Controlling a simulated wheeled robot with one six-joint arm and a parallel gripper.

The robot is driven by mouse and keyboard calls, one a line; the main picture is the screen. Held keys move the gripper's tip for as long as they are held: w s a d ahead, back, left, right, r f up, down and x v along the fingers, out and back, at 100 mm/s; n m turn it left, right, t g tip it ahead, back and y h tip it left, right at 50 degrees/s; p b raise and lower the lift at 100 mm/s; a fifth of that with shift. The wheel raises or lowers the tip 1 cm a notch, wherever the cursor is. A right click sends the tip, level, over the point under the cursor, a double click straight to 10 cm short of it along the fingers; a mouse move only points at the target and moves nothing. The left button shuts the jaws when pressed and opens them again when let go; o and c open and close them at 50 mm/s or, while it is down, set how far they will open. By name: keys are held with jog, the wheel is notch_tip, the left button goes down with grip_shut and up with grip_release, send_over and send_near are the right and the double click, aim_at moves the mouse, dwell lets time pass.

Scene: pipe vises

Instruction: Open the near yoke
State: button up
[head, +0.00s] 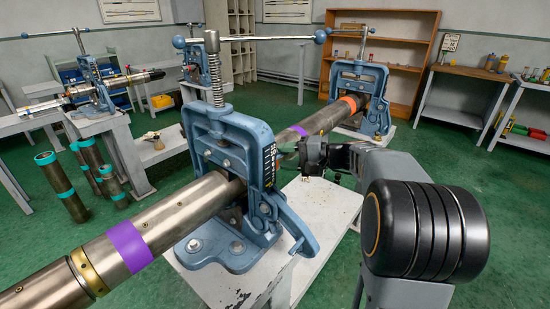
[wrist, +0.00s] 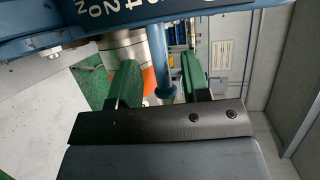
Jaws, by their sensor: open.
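The near vise's blue yoke (head: 230,135) stands upright over a steel pipe (head: 190,205) with purple bands. Its tall screw (head: 214,75) carries a long crossbar at the top. A blue lever (head: 290,215) slopes down on the yoke's right side. My gripper (head: 300,154) is to the right of the yoke, close to it, partly lost against dark parts. In the wrist view my gripper (wrist: 160,78) shows two green fingers, open. A blue rod with a flared end (wrist: 160,55) shows between them in the picture; I cannot tell whether it touches either finger.
The white bench top (head: 322,208) lies under the vise. A second blue vise (head: 356,92) holds the pipe's far part, near an orange band. Another bench with a vise (head: 98,85) and several standing pipes (head: 60,187) are at the left. Green floor is free at the right.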

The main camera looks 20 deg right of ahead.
aim_at(279, 157)
jog(key=shift+x, duration=1.55)
grip_shut()
jog(key=shift+a, duration=0.1)
